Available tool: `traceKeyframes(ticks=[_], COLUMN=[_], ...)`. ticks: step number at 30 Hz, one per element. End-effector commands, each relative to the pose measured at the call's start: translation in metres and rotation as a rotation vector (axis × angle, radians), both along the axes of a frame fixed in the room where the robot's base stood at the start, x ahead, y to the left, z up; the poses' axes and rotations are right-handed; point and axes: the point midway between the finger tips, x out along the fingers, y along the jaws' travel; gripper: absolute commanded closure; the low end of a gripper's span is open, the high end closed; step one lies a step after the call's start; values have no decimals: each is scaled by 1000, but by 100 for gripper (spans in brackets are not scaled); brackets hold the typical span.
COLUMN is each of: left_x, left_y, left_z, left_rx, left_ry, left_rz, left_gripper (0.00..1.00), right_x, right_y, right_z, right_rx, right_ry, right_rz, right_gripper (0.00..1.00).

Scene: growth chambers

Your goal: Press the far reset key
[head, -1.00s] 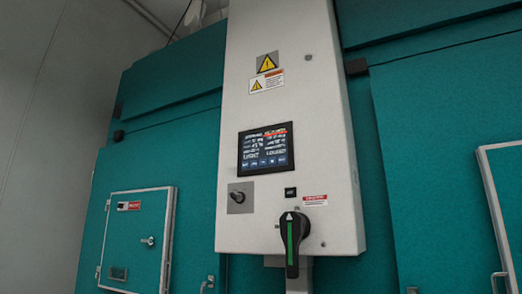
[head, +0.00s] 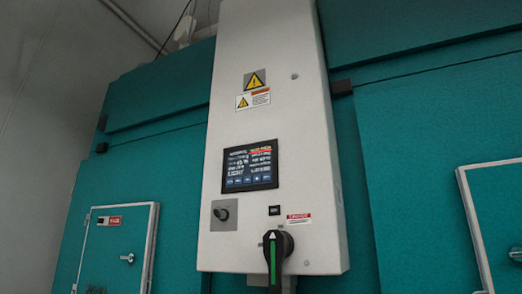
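A white control cabinet (head: 297,150) stands upright in the middle of the head view. On its front is a dark touchscreen (head: 250,164) with lines of white text and a row of small blue keys along its bottom; the lettering is too small to read. Below it are a key switch on a grey plate (head: 222,214), a small black square button or label (head: 274,210) and a black rotary handle with a green stripe (head: 275,255). I cannot tell which part is the far reset key. Neither of my grippers shows.
Teal chamber walls (head: 150,170) stand on both sides of the cabinet. A small framed door (head: 117,250) is at the lower left, and another framed door (head: 498,220) is at the right edge. Yellow warning signs (head: 254,80) are on the cabinet. The floor is out of view.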

Motion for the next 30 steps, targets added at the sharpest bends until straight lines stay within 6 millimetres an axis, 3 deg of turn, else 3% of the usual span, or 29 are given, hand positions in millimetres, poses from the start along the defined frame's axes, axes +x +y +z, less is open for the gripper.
traceKeyframes(ticks=[6,20,30], left_x=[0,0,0], left_y=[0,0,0], left_z=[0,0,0], left_rx=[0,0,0], left_ry=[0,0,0], left_rz=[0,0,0], left_gripper=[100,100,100], right_x=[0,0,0], right_y=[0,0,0], right_z=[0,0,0], right_rx=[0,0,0], right_ry=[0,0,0], right_rz=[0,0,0], right_gripper=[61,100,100])
